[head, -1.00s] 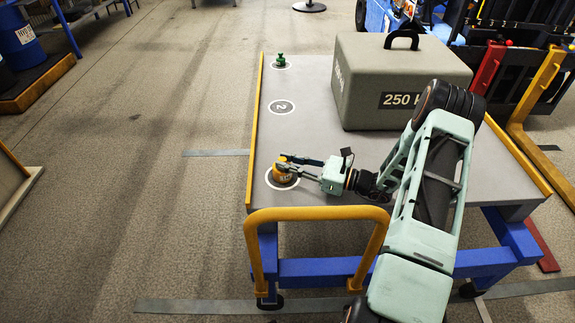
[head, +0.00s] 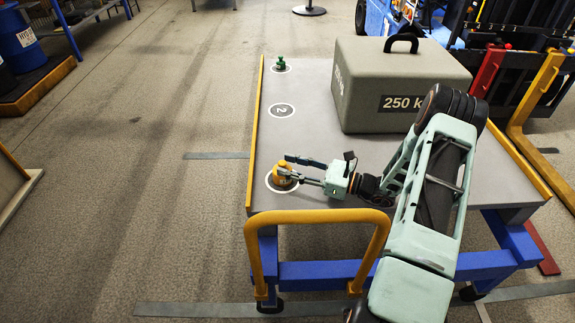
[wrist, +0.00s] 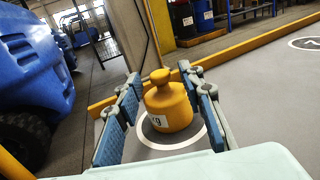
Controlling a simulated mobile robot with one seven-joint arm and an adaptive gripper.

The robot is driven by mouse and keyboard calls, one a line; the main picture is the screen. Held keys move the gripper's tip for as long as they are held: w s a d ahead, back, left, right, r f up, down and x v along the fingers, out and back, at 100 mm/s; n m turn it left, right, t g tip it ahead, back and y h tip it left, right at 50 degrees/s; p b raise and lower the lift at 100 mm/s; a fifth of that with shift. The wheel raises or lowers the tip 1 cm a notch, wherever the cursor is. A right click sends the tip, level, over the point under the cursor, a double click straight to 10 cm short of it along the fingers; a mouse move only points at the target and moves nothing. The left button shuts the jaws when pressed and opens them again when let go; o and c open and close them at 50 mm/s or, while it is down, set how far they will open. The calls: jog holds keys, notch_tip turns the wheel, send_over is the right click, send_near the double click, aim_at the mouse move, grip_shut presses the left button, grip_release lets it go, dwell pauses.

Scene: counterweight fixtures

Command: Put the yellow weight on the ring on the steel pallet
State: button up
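The yellow weight (head: 285,175), squat with a knob on top, stands upright inside the white ring (head: 269,184) at the near left of the grey table top. In the wrist view the weight (wrist: 172,108) rests within the ring (wrist: 150,136), with part of a label showing. My gripper (head: 284,165) is open, with one finger on each side of the weight. In the wrist view there is a clear gap at the left finger; the right finger is close to the weight, and I cannot tell if it touches.
A large grey 250 k-marked block (head: 395,85) stands on the table (head: 320,120) right of a ring marked 2 (head: 281,110). A green weight (head: 280,63) stands in the far ring. Yellow rails (head: 255,130) edge the table; a yellow handle (head: 318,215) rises at the near end.

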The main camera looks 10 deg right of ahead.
jog(key=p+v, duration=0.1)
jog(key=v, duration=1)
